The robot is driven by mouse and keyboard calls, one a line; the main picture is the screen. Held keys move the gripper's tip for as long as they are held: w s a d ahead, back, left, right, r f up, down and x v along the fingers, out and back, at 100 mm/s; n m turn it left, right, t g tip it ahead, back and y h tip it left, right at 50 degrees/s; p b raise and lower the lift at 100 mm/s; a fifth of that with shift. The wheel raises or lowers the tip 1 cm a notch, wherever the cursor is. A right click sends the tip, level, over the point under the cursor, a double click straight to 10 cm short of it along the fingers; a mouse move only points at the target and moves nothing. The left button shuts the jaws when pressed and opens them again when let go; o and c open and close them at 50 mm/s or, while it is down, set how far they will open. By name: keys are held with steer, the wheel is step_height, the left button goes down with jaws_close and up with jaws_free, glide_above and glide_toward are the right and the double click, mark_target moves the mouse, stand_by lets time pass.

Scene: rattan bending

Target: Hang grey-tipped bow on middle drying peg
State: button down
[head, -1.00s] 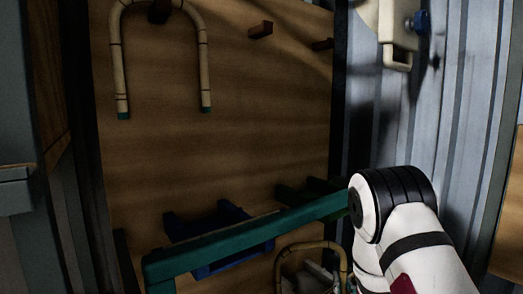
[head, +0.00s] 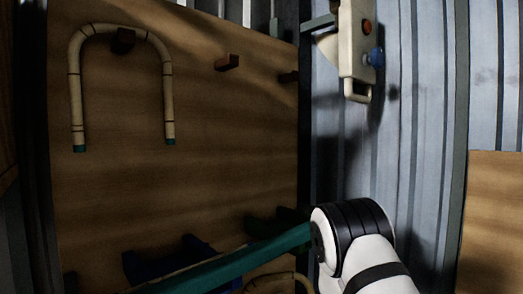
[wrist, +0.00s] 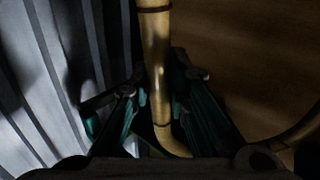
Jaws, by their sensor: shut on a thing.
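My gripper (wrist: 157,98) is in the wrist view, its two dark fingers shut on a tan rattan rod, part of a bow (wrist: 154,50). The rod runs up between the fingers and bends near the bottom. The ends of this bow are out of view, so its tip colour cannot be told. In the head view my gripper is not visible; a curved rattan piece (head: 282,276) shows at the bottom edge.
A green-tipped bow (head: 169,95) hangs on the left peg (head: 122,40). The right peg (head: 288,76) is bare. A teal rail (head: 230,265) crosses low in front of the board (head: 230,140). A cream wall box (head: 355,45) with a blue knob is on the corrugated wall right.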

steer(key=shift+a+r, duration=0.15)
steer(key=shift+a, duration=0.3)
